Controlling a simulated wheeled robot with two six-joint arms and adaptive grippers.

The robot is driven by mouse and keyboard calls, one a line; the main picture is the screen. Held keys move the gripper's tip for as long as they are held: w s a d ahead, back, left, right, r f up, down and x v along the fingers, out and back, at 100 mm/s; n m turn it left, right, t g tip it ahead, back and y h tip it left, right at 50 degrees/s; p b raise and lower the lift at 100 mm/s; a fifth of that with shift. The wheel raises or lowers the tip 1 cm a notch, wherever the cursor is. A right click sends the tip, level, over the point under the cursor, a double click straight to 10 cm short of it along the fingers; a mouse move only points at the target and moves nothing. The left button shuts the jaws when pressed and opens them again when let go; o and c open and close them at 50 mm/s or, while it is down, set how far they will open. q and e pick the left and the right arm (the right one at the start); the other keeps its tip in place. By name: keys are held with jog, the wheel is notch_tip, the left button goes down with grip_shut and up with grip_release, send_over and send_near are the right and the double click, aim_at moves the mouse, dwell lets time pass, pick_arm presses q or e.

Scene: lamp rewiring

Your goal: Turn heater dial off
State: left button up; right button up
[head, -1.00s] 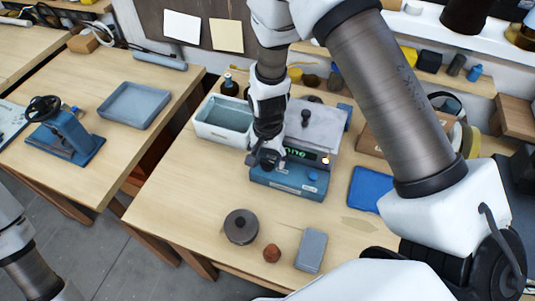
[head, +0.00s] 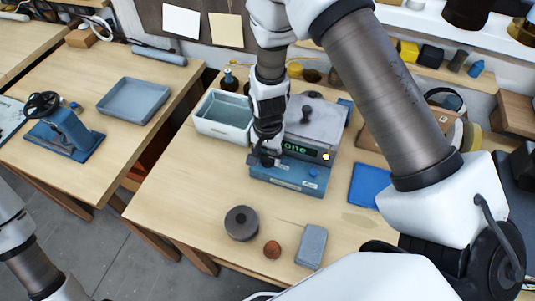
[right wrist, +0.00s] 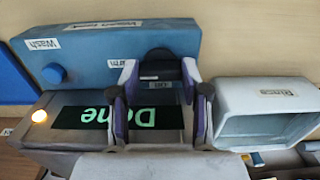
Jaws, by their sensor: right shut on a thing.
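The heater is a grey-topped unit with a blue front panel (head: 285,178). Its green display (right wrist: 142,117) reads "Done". The black dial (right wrist: 160,68) sits on the panel, on the side near the pale tray. My right gripper (right wrist: 160,82) reaches over the display, with one finger on each side of the dial, and is shut on it. In the head view my right gripper (head: 266,158) mostly hides the dial. A label below the dial is partly covered, so its setting cannot be read. My left gripper is out of view; only its arm shows at lower left.
A dark spool (head: 241,222), brown knob (head: 272,249) and grey block (head: 311,245) lie in front. The bench's left front is clear.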

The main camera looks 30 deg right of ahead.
jog(key=shift+f+n, duration=0.1)
jog(key=shift+n, duration=0.2)
jog(key=n+b, duration=0.1)
jog(key=n, duration=0.2)
jog(key=shift+n+b, duration=0.35)
jog(key=shift+n, duration=0.05)
jog(key=n+b, duration=0.1)
jog(key=n, duration=0.3)
jog(key=shift+n, duration=0.3)
jog(key=n+b, duration=0.1)
jog(key=n, duration=0.3)
jog(key=shift+d+b, duration=0.1)
jog(key=shift+b, duration=0.25)
jog(key=n+b, duration=0.1)
jog(key=n, duration=0.3)
jog(key=shift+n, duration=0.3)
jog(key=o, duration=1.1)
jog(key=shift+o, duration=0.2)
jog(key=shift+w+a, duration=0.1)
jog(key=shift+a, duration=0.1)
